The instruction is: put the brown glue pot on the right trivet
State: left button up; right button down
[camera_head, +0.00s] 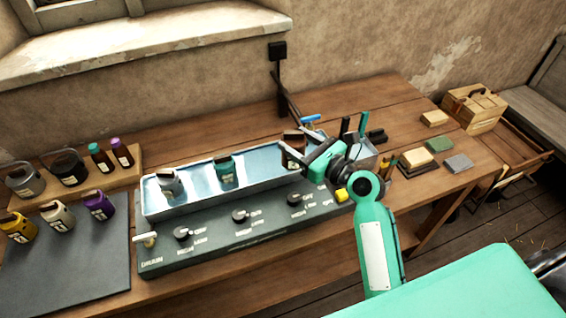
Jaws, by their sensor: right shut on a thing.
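The brown glue pot (293,143) is at the right end of the long metal trough (178,212), partly hidden by my right gripper. My right gripper (306,160) reaches in from the right and is shut on the brown pot. I cannot tell whether the pot touches the trough floor. A pale pot (170,184) and a teal pot (227,172) stand in the same trough to its left. I cannot pick out the right trivet for certain. My left gripper is not in view.
Several knobs line the grey panel (215,245) before the trough. Yellow, white and purple pots stand on a dark mat (75,275) at left. Small blocks, one green (438,143), and a wooden box (474,108) are at right. A tool holder (362,165) stands near my gripper.

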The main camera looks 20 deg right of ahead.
jog(key=w+a+r+h+b, duration=0.1)
jog(key=w+r+b, duration=0.1)
jog(key=w+r, duration=0.7)
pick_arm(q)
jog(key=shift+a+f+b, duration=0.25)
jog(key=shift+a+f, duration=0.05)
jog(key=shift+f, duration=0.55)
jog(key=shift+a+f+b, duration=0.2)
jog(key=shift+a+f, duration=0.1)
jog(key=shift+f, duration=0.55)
pick_arm(e)
jog(key=shift+m+t, duration=0.3)
jog(key=shift+m, duration=0.1)
jog(key=shift+w+a+f, duration=0.1)
jog(key=shift+w+f, duration=0.15)
jog(key=shift+f, duration=3.3)
jog(key=shift+w+f, duration=0.25)
jog(key=shift+f, duration=3.35)
jog(key=shift+w+a+f, duration=0.1)
jog(key=shift+w+f, duration=0.15)
jog(key=shift+f, duration=3.3)
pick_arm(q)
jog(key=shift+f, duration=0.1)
pick_arm(e)
jog(key=shift+f, duration=0.1)
jog(key=c, duration=0.5)
grip_release()
